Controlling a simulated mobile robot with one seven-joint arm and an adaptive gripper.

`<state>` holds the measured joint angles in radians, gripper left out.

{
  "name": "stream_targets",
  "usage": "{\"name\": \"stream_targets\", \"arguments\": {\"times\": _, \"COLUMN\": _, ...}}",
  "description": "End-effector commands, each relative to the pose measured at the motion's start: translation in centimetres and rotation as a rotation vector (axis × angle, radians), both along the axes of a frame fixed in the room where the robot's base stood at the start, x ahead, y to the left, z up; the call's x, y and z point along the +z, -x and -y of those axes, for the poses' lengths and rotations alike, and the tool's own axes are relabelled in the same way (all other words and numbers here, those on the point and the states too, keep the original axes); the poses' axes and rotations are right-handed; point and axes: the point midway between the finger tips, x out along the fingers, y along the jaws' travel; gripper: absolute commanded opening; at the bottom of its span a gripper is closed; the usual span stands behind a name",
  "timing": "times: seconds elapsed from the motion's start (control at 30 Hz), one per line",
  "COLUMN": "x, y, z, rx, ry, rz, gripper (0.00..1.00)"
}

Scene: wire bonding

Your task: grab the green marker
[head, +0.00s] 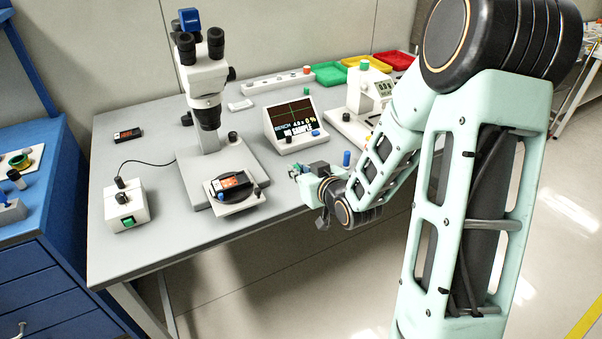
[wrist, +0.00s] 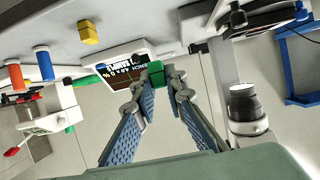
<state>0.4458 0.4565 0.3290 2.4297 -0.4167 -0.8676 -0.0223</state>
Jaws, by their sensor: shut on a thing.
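The green marker (wrist: 157,75) shows in the wrist view as a small green piece between the tips of my gripper (wrist: 158,84). My gripper is shut on it, with one finger on each side. In the head view, my gripper (head: 305,174) is over the front right part of the bench, left of my forearm. A bit of green shows at its tips there, too small to make out clearly.
A display unit (head: 294,124) stands behind my gripper, and a microscope (head: 206,85) to its left. A blue cylinder (head: 346,158) is close on the right. The wrist view shows a red cylinder (wrist: 16,76) and a yellow block (wrist: 88,32).

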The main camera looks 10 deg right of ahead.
Motion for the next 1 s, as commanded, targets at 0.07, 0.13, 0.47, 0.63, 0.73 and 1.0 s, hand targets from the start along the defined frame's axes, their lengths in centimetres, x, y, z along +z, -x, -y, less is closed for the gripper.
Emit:
{"name": "stream_targets", "arguments": {"times": 0.07, "x": 0.9, "y": 1.1, "z": -0.6, "rx": 0.003, "ry": 0.003, "rz": 0.002, "gripper": 0.02}}
{"name": "stream_targets", "arguments": {"times": 0.13, "x": 1.4, "y": 2.2, "z": -1.1, "rx": 0.003, "ry": 0.002, "rz": 0.001, "gripper": 0.02}}
{"name": "stream_targets", "arguments": {"times": 0.47, "x": 2.7, "y": 3.9, "z": -2.0, "rx": 0.004, "ry": -0.006, "rz": -0.006, "gripper": 0.02}}
{"name": "stream_targets", "arguments": {"times": 0.63, "x": 3.3, "y": 4.5, "z": -2.2, "rx": 0.003, "ry": -0.006, "rz": -0.005, "gripper": 0.02}}
{"name": "stream_targets", "arguments": {"times": 0.73, "x": 3.5, "y": 4.7, "z": -2.4, "rx": 0.005, "ry": -0.009, "rz": -0.004, "gripper": 0.02}}
{"name": "stream_targets", "arguments": {"times": 1.0, "x": 3.8, "y": 5.4, "z": -2.8, "rx": 0.004, "ry": -0.009, "rz": -0.003, "gripper": 0.02}}
